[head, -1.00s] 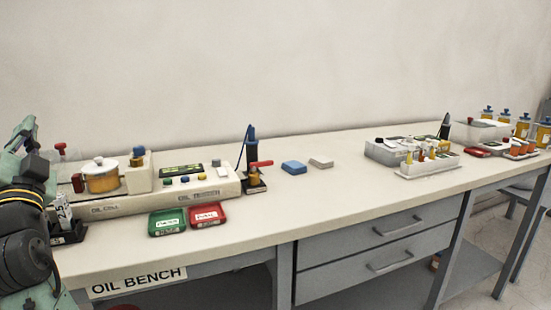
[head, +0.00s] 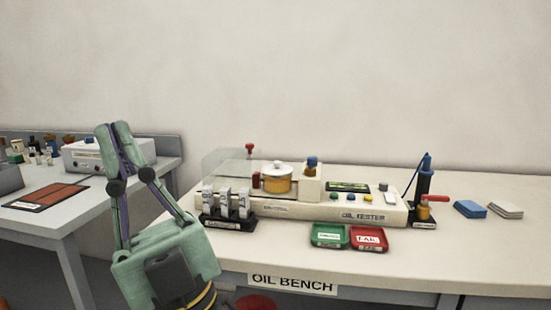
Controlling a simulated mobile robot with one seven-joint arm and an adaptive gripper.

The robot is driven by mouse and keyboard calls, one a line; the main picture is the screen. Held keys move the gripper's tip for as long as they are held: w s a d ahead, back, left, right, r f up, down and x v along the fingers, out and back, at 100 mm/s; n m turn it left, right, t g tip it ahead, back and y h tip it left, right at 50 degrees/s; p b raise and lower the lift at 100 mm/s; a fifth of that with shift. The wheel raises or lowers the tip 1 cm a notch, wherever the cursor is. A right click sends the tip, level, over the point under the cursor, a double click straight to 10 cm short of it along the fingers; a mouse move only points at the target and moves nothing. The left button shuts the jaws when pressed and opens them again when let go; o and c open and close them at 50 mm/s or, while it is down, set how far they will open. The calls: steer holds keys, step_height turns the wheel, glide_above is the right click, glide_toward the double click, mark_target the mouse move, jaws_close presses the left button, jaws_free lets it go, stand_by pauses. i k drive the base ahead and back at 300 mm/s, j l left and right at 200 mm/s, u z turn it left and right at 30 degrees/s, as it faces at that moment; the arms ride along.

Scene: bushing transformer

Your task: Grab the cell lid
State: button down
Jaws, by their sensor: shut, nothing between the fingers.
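The oil cell (head: 277,185) is a round amber cup set in the oil tester (head: 345,210) on the oil bench. The cell lid (head: 277,167), a white disc with a small knob, sits on top of the cup. My gripper (head: 112,128) is green, points upward and is shut and empty. It is left of the tester in the picture, well apart from the lid.
A clear cover (head: 222,165) with a red knob stands at the tester's left. A black rack (head: 228,220) of labelled vials is in front. Green (head: 328,235) and red (head: 369,238) trays lie before the tester. A pump-like tool (head: 424,190) stands right. Another table (head: 62,215) is left.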

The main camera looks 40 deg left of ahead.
mark_target(277, 169)
steer(key=u, duration=1.3)
